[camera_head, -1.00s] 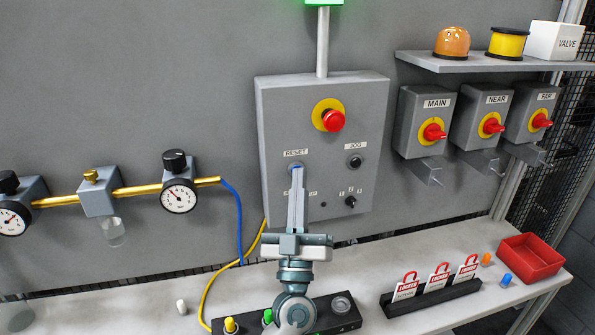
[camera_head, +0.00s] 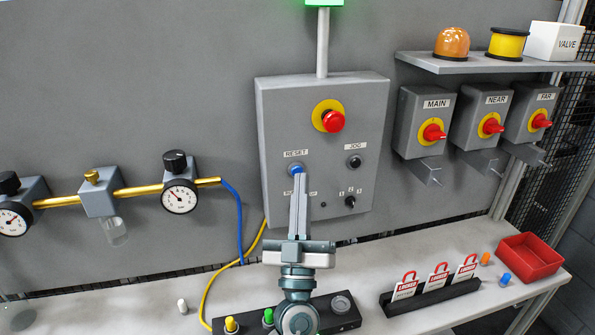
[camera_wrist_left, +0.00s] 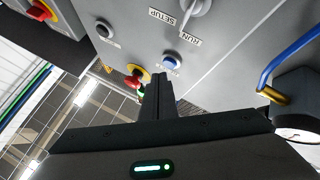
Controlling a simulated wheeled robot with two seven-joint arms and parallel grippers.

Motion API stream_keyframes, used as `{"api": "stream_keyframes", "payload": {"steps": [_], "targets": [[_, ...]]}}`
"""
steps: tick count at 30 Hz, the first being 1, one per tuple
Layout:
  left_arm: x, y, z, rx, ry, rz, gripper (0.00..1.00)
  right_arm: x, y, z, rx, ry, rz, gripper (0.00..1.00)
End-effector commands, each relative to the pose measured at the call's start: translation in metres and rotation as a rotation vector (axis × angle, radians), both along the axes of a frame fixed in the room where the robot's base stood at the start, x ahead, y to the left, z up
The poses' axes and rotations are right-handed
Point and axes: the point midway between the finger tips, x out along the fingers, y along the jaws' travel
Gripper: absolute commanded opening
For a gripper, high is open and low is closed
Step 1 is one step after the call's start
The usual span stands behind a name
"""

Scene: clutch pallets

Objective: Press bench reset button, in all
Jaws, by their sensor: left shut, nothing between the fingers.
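The blue reset button (camera_head: 295,170) sits under the RESET label on the grey control box (camera_head: 272,130). In the left wrist view the reset button (camera_wrist_left: 173,62) shows just beyond the fingertips. My left gripper (camera_head: 301,178) is shut and empty, with its fingertips just below and in front of the button. A small gap appears between the tips and the button in the left wrist view, so they look apart. My right gripper is not in view.
The box also carries a red emergency stop (camera_head: 332,118), a black JOG button (camera_head: 354,161) and a selector knob (camera_head: 350,202). A brass pipe with gauges (camera_head: 180,196) is at left. A black rack of red lockout padlocks (camera_head: 437,290) stands on the bench (camera_head: 380,258).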

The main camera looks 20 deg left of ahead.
Motion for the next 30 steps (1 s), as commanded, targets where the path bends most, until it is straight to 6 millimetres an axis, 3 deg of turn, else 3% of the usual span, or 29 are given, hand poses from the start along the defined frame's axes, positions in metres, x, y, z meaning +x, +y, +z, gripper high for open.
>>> {"api": "stream_keyframes", "payload": {"steps": [8,30], "targets": [[-0.002,-0.002,0.000,-0.001,0.001,-0.001,0.00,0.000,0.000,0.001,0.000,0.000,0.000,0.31],[-0.041,-0.028,0.000,-0.001,0.001,-0.001,0.00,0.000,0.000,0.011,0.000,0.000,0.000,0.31]]}}
